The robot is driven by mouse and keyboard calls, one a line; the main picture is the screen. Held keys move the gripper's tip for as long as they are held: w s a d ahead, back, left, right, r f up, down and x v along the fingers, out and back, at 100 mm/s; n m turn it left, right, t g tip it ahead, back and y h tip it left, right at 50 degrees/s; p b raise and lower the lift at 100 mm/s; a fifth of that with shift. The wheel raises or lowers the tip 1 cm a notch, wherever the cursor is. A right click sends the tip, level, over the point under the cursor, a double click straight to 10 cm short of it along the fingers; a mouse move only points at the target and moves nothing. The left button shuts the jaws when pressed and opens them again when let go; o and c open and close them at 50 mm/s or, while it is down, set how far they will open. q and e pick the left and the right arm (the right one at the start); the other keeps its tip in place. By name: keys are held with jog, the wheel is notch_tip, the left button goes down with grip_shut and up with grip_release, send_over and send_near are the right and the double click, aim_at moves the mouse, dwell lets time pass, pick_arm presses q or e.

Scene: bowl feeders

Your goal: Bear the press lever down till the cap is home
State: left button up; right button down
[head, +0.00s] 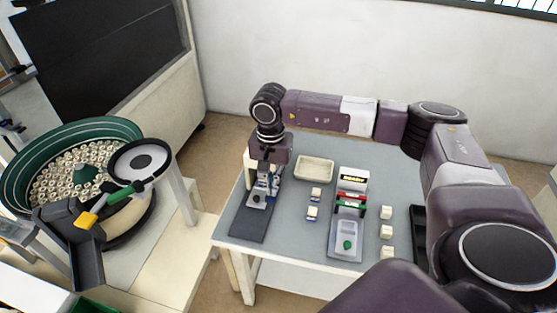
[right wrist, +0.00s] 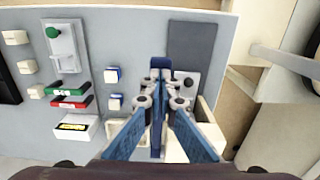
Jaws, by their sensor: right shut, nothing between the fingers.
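The press stands at the left of the table, with a dark base plate (head: 250,222) and a cream post (head: 250,172). The base plate also shows in the right wrist view (right wrist: 194,42). A small grey block with a dark round top (right wrist: 187,82) sits on it, partly behind the fingers. My right gripper (head: 264,186) points down over the press; its blue fingers are shut and empty (right wrist: 160,85). A dark blue piece shows at the fingertips; I cannot tell whether it is the lever or finger. The cap's seating is hidden. My left gripper is not in view.
A cream tray (head: 315,168), blue-and-white blocks (head: 312,213), a grey fixture (head: 346,240) with red and green bars, and several pale blocks (head: 386,232) stand right of the press. A green bowl feeder (head: 120,127) is at far left.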

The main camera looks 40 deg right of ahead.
notch_tip(320, 180, up, 10)
jog(key=p, duration=0.5)
dwell(0.6)
jog(key=shift+w+f, duration=0.1)
dwell(0.4)
